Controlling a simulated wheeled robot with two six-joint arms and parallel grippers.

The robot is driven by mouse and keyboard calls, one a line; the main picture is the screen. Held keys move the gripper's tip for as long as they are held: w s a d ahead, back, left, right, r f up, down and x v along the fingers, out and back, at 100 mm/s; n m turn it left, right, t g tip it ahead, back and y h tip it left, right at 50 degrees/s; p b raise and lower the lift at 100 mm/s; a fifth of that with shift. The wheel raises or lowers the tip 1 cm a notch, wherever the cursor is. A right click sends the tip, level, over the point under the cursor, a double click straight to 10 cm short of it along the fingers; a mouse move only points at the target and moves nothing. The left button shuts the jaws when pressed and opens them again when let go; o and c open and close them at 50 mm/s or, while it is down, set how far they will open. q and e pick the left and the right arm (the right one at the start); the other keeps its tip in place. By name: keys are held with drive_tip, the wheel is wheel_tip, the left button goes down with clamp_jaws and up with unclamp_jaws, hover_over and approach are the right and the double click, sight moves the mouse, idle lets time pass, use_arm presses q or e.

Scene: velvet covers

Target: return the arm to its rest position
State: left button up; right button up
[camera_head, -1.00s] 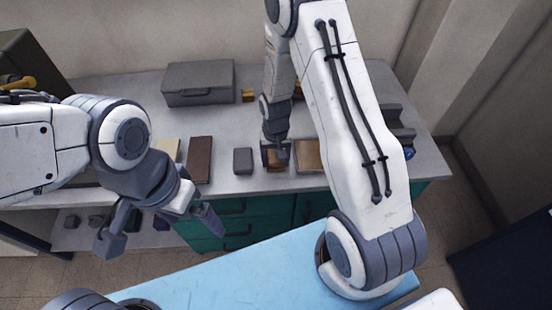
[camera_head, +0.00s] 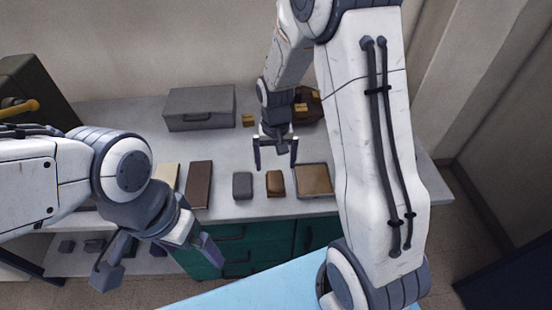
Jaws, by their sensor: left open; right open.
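My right gripper (camera_head: 276,166) hangs over the worktop, open and empty, its two fingers pointing down. It is above and behind a small brown block (camera_head: 275,184), apart from it in the picture. My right arm reaches from the lower right up and over to it. My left gripper (camera_head: 155,262) is at the lower left, in front of the worktop's front edge, with its fingers spread and nothing between them.
On the worktop (camera_head: 140,125) are a grey case (camera_head: 200,107), a dark brown book (camera_head: 199,184), a tan book (camera_head: 168,177), a dark grey block (camera_head: 242,185), a brown framed tray (camera_head: 313,180) and a small yellow block (camera_head: 249,120). Green drawers (camera_head: 240,252) lie below.

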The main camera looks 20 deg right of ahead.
sight(276, 183)
drive_tip(key=shift+r, duration=0.7)
wheel_tip(276, 183, down, 13)
wheel_tip(276, 183, up, 3)
drive_tip(key=shift+f+p, duration=0.2)
drive_tip(key=shift+p, duration=0.15)
drive_tip(key=shift+r, duration=0.55)
